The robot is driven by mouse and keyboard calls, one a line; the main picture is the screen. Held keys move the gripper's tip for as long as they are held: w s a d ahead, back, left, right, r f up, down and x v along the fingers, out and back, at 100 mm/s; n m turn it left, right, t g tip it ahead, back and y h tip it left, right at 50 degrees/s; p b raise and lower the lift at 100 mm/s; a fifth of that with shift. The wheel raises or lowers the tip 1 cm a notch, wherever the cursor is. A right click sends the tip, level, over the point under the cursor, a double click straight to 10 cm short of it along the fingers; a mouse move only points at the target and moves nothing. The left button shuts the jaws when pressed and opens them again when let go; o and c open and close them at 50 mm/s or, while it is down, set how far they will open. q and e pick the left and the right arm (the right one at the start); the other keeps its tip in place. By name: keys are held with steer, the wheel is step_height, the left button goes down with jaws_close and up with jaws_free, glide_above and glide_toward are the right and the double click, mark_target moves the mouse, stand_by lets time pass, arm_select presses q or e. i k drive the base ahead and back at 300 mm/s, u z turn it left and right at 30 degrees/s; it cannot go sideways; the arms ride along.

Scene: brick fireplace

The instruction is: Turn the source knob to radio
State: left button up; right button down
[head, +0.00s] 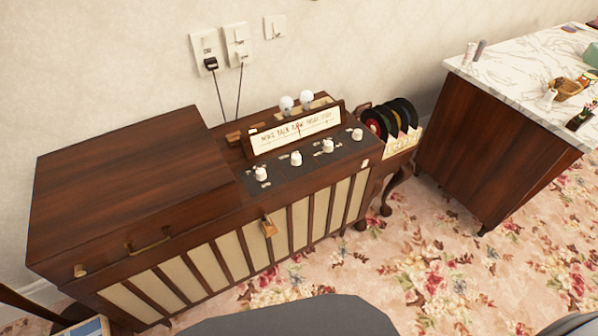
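A wooden radio cabinet (137,215) with cream slatted front panels stands against the wall. On its dark control panel (311,163) is a slanting row of several white knobs. From the left end they run from one knob (261,174), through a second (296,158) and a third (328,146), to the right-end knob (357,134). Small white markings sit beside the knobs, too small to read, so I cannot tell which is the source knob or where it points. A lit dial scale (297,131) stands behind them. Neither of my grippers is in view.
The cabinet's left part has a closed lid (122,169) with a brass handle. A rack of records (391,121) stands to the right. A marble-topped counter (515,70) stands further right. Flowered carpet (440,262) is clear in front. Two cords run to wall sockets.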

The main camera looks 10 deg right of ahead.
mark_target(297, 159)
steer(key=z, duration=1.3)
steer(key=i, duration=0.55)
steer(key=u, duration=0.65)
